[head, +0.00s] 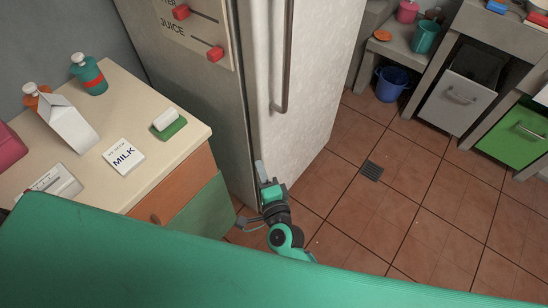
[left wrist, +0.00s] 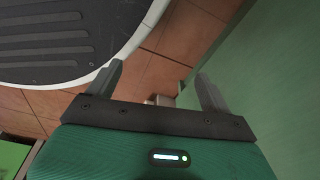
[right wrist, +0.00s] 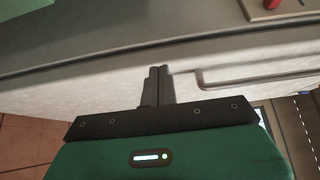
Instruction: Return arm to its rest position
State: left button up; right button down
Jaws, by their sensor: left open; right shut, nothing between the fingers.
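My right arm reaches out in front of the light grey fridge (head: 300,90) in the head view. My right gripper (head: 260,168) points up toward the lower part of the fridge front. In the right wrist view the right gripper (right wrist: 158,72) has its two fingers together with nothing between them. The pale fridge door and its bent handle (right wrist: 205,80) lie beyond the fingertips; I cannot tell whether they touch. My left gripper (left wrist: 160,75) shows only in the left wrist view. Its fingers are wide apart and empty, with floor tiles beyond them.
A counter (head: 185,150) at left holds a milk carton (head: 68,122), a MILK card (head: 124,156), a teal bottle (head: 89,74) and a green sponge-like block (head: 169,128). A blue bucket (head: 391,84) stands by the back units. The tiled floor (head: 400,200) at right is clear.

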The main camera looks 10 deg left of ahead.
jog(key=s+d+f+n+g+h+p, duration=0.25)
jog(key=s+d+f, duration=0.2)
jog(key=f, duration=0.55)
jog(key=s+d+f+n+g+h+p, duration=0.1)
jog(key=s+d+f+n+g, duration=0.15)
jog(key=d+f, duration=0.6)
jog(key=s+d+f+n+g+h+p, duration=0.1)
jog(key=s+d+f+n+g, duration=0.3)
jog(key=f, duration=0.8)
pick_arm(q)
jog(key=s+a+p, duration=0.2)
jog(key=s+p, duration=0.2)
jog(key=s, duration=0.8)
jog(key=shift+s+a+f+g, duration=0.3)
jog(key=shift+s+g, duration=0.05)
jog(key=shift+g, duration=0.05)
pick_arm(e)
jog(key=s+d+f+n+g+h, duration=0.1)
jog(key=s+d+f, duration=0.3)
jog(key=s+d, duration=0.3)
jog(key=s+d+f+n+g+h, duration=0.2)
jog(key=s+d+f, duration=0.3)
jog(key=s, duration=0.5)
jog(key=s+d+f+n+g+h, duration=0.2)
jog(key=s+d+f, duration=0.2)
jog(key=s+d, duration=0.5)
jog(key=shift+s+d+f, duration=0.15)
jog(key=shift+d+f, duration=0.1)
jog(key=shift+d, duration=0.25)
